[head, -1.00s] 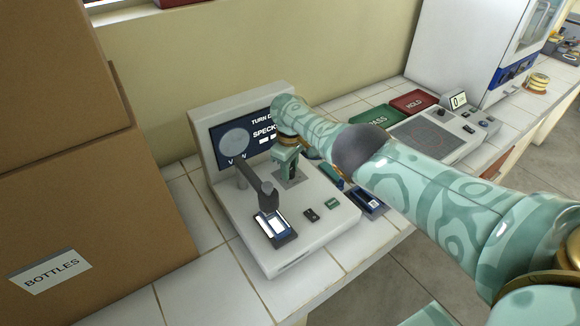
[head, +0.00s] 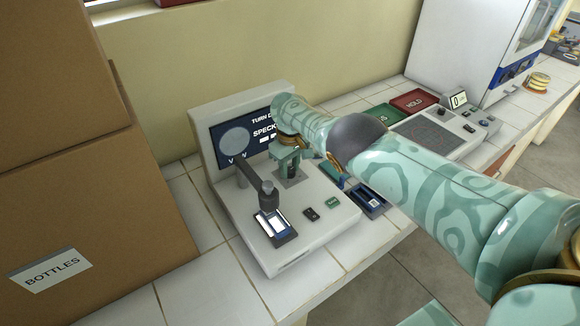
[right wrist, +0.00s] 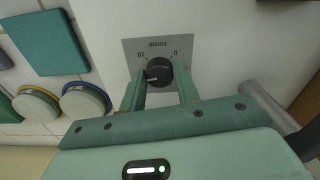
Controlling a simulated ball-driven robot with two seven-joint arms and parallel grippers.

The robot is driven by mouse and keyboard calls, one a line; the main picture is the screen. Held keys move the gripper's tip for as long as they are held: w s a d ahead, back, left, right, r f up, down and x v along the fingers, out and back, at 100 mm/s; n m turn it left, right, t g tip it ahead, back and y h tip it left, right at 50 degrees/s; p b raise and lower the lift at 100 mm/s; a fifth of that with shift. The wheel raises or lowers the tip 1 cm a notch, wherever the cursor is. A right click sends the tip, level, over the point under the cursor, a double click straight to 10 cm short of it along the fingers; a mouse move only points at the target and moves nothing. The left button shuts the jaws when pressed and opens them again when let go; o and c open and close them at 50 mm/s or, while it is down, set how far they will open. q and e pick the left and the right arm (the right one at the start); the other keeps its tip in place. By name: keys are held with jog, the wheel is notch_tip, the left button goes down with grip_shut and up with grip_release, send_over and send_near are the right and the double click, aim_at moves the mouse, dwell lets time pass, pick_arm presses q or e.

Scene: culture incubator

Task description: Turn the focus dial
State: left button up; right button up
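The focus dial (right wrist: 160,72) is a black knob on a grey plate marked FOCUS, 10 and 0, upside down in the right wrist view. Its white pointer mark is at its lower left there. My right gripper (right wrist: 161,80) has one green finger on each side of the dial, close against it. In the head view, the right gripper (head: 288,165) reaches down onto the white instrument (head: 312,226) and mostly hides the dial. The instrument's upright screen (head: 236,142) shows a round grey view and text, partly covered by my arm. My left gripper is not in view.
Cardboard boxes (head: 90,200) fill the left. Green and red (head: 413,101) trays and a grey-topped device (head: 430,135) lie to the right. Tiles in front are bare.

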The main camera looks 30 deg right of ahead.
aim_at(289, 170)
jog(key=shift+o, duration=1.4)
notch_tip(289, 170, up, 16)
jog(key=p, duration=1.1)
jog(key=shift+r, duration=0.2)
jog(key=shift+f, duration=0.1)
